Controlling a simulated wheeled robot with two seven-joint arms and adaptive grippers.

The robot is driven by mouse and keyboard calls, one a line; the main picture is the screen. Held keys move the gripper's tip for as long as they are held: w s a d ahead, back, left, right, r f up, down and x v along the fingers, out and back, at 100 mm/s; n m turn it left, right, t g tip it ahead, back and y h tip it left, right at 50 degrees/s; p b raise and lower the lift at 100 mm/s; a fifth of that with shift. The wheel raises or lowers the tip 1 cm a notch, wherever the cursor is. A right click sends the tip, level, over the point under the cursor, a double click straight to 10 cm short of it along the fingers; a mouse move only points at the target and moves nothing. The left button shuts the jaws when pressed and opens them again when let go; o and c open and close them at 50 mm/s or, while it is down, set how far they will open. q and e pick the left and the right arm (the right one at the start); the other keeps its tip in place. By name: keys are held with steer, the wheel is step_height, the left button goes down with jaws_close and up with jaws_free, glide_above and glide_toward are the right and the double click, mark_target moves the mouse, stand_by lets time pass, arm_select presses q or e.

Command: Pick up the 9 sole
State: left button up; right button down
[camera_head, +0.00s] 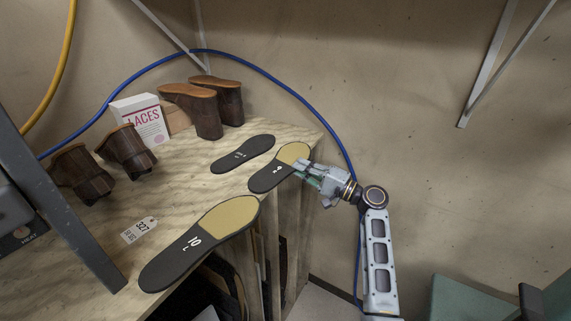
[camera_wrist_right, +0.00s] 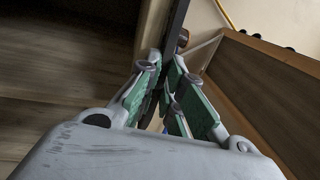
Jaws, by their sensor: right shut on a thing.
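The 9 sole (camera_head: 266,178), dark with a tan heel, is in the middle of the soles at the table's right edge; its small number is hard to read. My right gripper (camera_head: 304,171) reaches it from the right and is shut on its near edge. In the wrist view, a thin dark edge (camera_wrist_right: 178,28), apparently the sole edge-on, runs between the green-padded fingers (camera_wrist_right: 174,88). The 10 sole (camera_head: 191,245), larger with a tan heel, lies in front, overhanging the table edge. My left gripper is not in view.
Brown boots (camera_head: 205,107) and a white LACES box (camera_head: 142,119) stand at the back of the wooden table (camera_head: 185,190). More boots (camera_head: 127,150) and a 327 tag (camera_head: 139,230) are left. A grey post (camera_head: 62,215) crosses the left side. A blue cable runs behind.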

steer(key=shift+r, duration=0.15)
steer(key=shift+s+d+r+p, duration=0.3)
steer(key=shift+d+r+p, duration=0.15)
steer(key=shift+r, duration=0.25)
steer(key=shift+s+d+r+p, duration=0.25)
steer(key=shift+d+r+p, duration=0.15)
steer(key=shift+r, duration=0.3)
steer(key=r+v, duration=0.2)
steer(key=v, duration=0.9)
steer(key=shift+s+d+r+b, duration=0.35)
steer(key=shift+d, duration=0.15)
stand_by(0.4)
steer(key=shift+w+f, duration=0.1)
steer(key=shift+f, duration=0.1)
